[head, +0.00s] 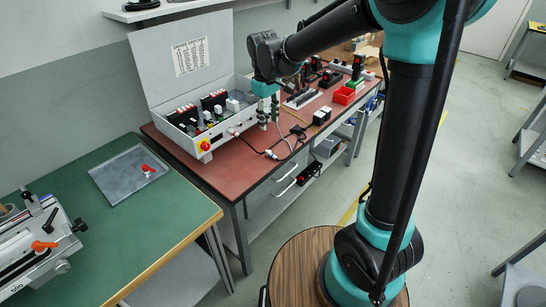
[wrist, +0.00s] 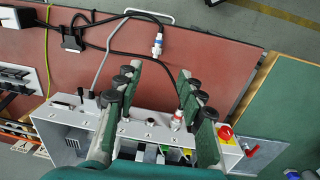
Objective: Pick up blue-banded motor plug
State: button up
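The blue-banded motor plug (wrist: 157,43) is white with a blue band in the wrist view and lies on the red-brown tabletop (wrist: 205,60), on the end of a black cable. In the head view, a small pale plug (head: 271,154) lies on the table in front of the control box; its band is too small to make out. My gripper (head: 267,112) hangs beside the box's front edge. In the wrist view my gripper (wrist: 158,75) is open, its fingers wide apart with nothing between the tips. The plug lies beyond the fingertips, apart from them.
The open grey control box (head: 205,120) has a raised lid and a red-and-yellow knob (wrist: 226,132). Another plug with a red band (wrist: 177,120) sits at its front wall. A black block (wrist: 73,38) and cables lie nearby. A green bench (head: 125,225) stands to the left.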

send_over(272, 155)
jog(key=f, duration=1)
jog(key=shift+a+f, duration=0.25)
jog(key=shift+f, duration=0.1)
jog(key=shift+w+d+f, duration=0.1)
jog(key=shift+d+f, duration=0.1)
jog(key=shift+f, duration=1.1)
jog(key=shift+d+f, duration=0.15)
jog(key=shift+f, duration=1.15)
grip_shut()
